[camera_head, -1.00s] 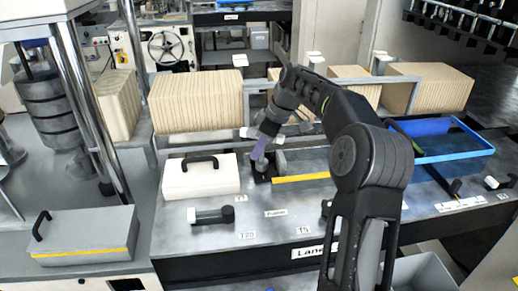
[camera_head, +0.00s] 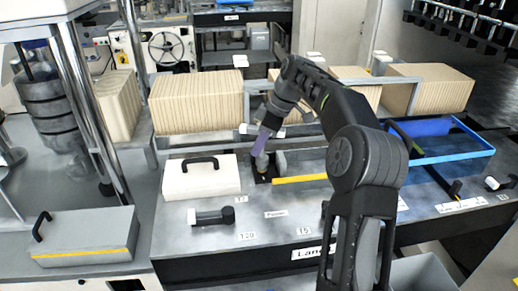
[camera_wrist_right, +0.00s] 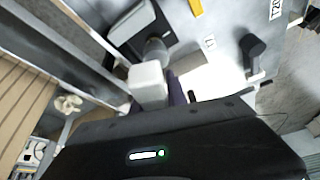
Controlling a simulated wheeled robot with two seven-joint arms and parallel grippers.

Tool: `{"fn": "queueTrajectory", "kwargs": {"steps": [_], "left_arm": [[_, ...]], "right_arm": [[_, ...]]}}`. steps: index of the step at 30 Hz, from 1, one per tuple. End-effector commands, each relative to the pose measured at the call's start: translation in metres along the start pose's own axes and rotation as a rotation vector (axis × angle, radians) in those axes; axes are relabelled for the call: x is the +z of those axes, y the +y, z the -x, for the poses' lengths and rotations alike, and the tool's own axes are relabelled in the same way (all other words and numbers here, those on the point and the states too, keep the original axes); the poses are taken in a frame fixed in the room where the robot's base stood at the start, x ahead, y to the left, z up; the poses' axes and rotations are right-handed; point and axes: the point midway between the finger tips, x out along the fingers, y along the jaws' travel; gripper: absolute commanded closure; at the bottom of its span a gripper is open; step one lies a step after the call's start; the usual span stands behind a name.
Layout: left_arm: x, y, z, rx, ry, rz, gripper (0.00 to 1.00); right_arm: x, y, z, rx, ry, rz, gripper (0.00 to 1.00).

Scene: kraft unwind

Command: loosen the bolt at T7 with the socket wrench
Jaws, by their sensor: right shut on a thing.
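My right gripper (camera_head: 263,142) is over the left-middle of the bench, with purple showing at its fingers. It is shut on the socket wrench; a pale block-like end of the wrench (camera_wrist_right: 148,85) shows in the wrist view. A grey socket-like part (camera_head: 261,162) points down onto a dark mount (camera_head: 263,178) behind the T7 label (camera_head: 241,198). In the wrist view the round grey part (camera_wrist_right: 156,50) meets the dark mount (camera_wrist_right: 138,28). The bolt head is hidden, so I cannot tell how fully they engage. My left gripper is not in view.
A white case with a black handle (camera_head: 200,181) stands close left of the mount. A yellow strip (camera_head: 300,178) runs to its right. A dark tool (camera_head: 212,216) lies by the T20 label. Striped blocks (camera_head: 197,103) stand behind; a blue tray (camera_head: 455,155) is at right.

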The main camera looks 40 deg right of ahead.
Motion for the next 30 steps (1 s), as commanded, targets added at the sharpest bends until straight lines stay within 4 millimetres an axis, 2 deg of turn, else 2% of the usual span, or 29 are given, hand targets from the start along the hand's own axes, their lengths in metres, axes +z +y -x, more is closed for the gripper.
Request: {"fn": "queueTrajectory", "kwargs": {"steps": [15,30], "left_arm": [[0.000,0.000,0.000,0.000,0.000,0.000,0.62],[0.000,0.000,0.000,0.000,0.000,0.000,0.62]], "right_arm": [[-0.012,0.000,0.030,0.012,0.005,0.000,1.00],[-0.012,0.000,0.032,0.012,0.005,0.000,1.00]]}}
